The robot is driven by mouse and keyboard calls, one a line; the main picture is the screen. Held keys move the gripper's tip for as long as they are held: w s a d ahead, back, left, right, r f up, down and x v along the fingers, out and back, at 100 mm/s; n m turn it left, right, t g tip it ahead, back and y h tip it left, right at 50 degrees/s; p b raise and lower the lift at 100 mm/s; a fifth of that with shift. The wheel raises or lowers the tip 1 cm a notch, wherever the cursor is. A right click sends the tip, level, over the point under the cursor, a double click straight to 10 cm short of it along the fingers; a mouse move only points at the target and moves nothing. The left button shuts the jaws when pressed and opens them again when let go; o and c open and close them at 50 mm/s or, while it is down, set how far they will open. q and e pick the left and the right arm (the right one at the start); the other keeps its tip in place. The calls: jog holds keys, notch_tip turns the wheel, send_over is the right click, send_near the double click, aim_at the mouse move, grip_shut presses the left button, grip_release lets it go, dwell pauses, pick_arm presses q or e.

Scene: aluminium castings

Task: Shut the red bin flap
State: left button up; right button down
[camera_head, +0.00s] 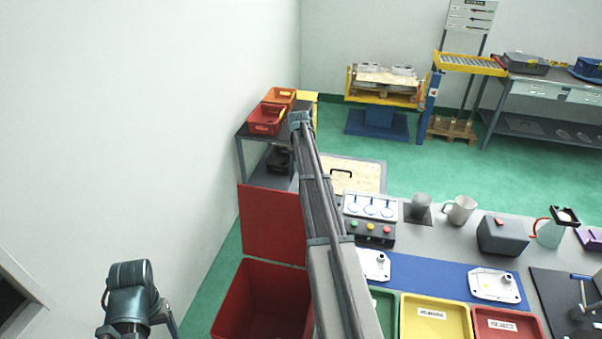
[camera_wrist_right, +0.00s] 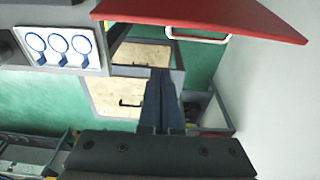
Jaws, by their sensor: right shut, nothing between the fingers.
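The red bin (camera_head: 262,300) stands open at the bottom centre of the head view, with its inside showing. Its red flap (camera_head: 272,225) stands raised at the bin's far edge, and my right arm covers its right side. In the right wrist view the red flap (camera_wrist_right: 215,15) crosses the top right, apart from the fingertips in the picture. My right gripper (camera_wrist_right: 160,85) is shut and empty there; I cannot make it out in the head view. Of my left arm only a link shows at lower left in the head view; its gripper is out of sight.
A white wall runs along the left. A shelf with a red crate (camera_head: 267,118) stands behind the flap. To the right, a bench carries a gauge panel (camera_head: 370,207), a blue mat (camera_head: 440,278), a yellow tray (camera_head: 436,302) and castings. Green floor lies open beyond.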

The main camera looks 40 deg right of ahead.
notch_tip(320, 180, down, 10)
jog(key=w+d+b, duration=0.1)
jog(key=b, duration=0.8)
jog(key=s+a+r, duration=0.1)
jog(key=s+a+r+p, duration=0.1)
jog(key=a, duration=0.1)
jog(key=shift+s+p, duration=0.25)
jog(key=shift+p, duration=0.05)
jog(key=shift+s+a, duration=0.1)
